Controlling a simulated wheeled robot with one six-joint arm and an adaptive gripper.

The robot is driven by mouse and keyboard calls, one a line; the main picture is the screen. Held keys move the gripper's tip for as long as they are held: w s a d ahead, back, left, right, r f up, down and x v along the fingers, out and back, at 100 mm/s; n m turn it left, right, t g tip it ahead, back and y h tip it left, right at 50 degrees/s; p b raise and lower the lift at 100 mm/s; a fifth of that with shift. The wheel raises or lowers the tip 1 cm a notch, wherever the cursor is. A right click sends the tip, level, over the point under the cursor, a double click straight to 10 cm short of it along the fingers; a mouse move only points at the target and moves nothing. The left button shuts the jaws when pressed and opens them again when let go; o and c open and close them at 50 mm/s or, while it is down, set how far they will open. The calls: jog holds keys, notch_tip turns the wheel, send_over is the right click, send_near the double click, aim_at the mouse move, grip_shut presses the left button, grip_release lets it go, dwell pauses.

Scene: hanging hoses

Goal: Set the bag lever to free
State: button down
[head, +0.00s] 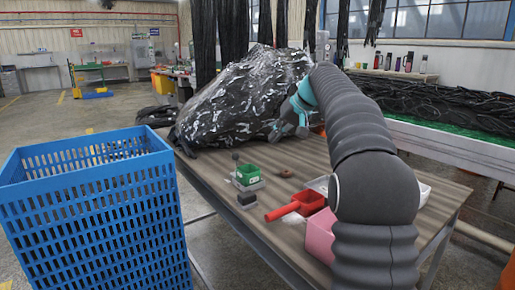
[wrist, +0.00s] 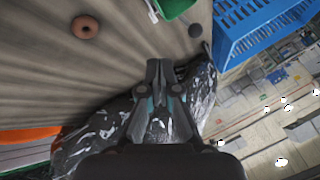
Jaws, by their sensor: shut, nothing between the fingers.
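A lever with a round dark knob (head: 235,157) stands at the left edge of the table, at the back of a small green box (head: 248,174). The knob (wrist: 195,30) also shows in the wrist view, beyond my fingertips and apart from them. A large shiny black bag (head: 235,95) lies on the far part of the table; it fills the space under my fingers in the wrist view (wrist: 95,135). My gripper (head: 277,131) is shut and empty, in front of the bag and right of the lever. Its fingers (wrist: 166,68) are together. Any lever markings are too small to read.
A blue slatted crate (head: 95,210) stands left of the table (head: 300,157). A brown ring (head: 285,173), a red scoop (head: 295,206), a pink bin (head: 320,236) and a small dark block (head: 246,198) sit nearby. Black hoses (head: 205,35) hang behind.

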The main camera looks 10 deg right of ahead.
aim_at(238, 158)
jog(key=x, duration=1)
jog(key=shift+b, duration=0.3)
jog(key=shift+w+a+r, duration=0.1)
jog(key=shift+a+r, duration=0.05)
jog(key=shift+a, duration=0.4)
jog(key=shift+w+a+r, duration=0.1)
jog(key=shift+a, duration=0.5)
jog(key=shift+w+a, duration=0.1)
jog(key=shift+a, duration=0.65)
jog(key=shift+s+a+r+n+t+h+b, duration=0.1)
jog(key=shift+s+a+n+t+h+b, duration=0.15)
jog(key=shift+a+h, duration=0.3)
jog(key=shift+s+a+r+n+t+h+b, duration=0.15)
jog(key=shift+a+n+h+b, duration=0.2)
jog(key=shift+h, duration=0.3)
jog(key=shift+s+a, duration=0.2)
jog(key=shift+a, duration=0.3)
jog(key=shift+f, duration=0.1)
jog(key=shift+d, duration=0.1)
